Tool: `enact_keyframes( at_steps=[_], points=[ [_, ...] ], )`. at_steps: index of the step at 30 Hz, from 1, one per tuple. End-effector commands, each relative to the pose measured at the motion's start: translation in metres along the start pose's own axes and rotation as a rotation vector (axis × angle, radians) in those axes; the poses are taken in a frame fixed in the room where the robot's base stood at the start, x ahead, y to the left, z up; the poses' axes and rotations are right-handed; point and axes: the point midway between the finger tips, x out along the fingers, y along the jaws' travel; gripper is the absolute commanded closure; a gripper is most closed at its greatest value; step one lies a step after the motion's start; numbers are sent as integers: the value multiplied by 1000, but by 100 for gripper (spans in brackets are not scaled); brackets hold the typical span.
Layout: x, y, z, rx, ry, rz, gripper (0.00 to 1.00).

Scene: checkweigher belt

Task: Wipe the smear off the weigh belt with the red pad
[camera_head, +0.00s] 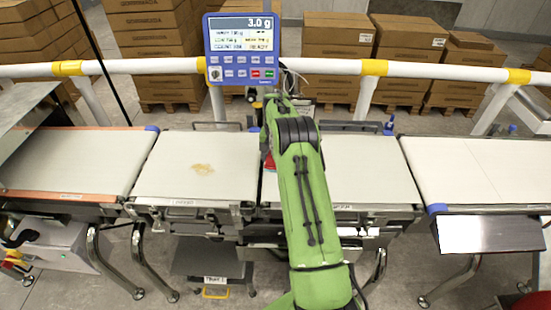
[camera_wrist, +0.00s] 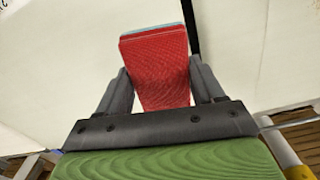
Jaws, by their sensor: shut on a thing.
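The smear (camera_head: 202,169) is a small yellow-brown patch on the pale weigh belt (camera_head: 165,180), left of my arm in the head view. The red pad (camera_wrist: 160,65) is ribbed, with a light blue layer at its far edge. My gripper (camera_wrist: 160,88) is shut on the pad, one dark finger on each side, in the wrist view. In the head view my green arm hides most of the gripper. Only a sliver of red shows beside the arm, to the right of the smear and apart from it. I cannot tell whether the pad touches a belt.
A blue display (camera_head: 242,48) reading 3.0 g stands behind the belts. A white rail with yellow joints (camera_head: 372,68) runs along the back. Another belt (camera_head: 365,170) lies right of my arm. Cardboard boxes (camera_head: 335,35) stand beyond the rail. The belt around the smear is clear.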

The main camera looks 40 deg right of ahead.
Motion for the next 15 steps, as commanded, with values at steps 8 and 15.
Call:
enact_keyframes(
  at_steps=[8,15],
  points=[
    [-5,0,0,0,0,0,57],
    [-26,0,0,0,1,0,57]
  ],
)
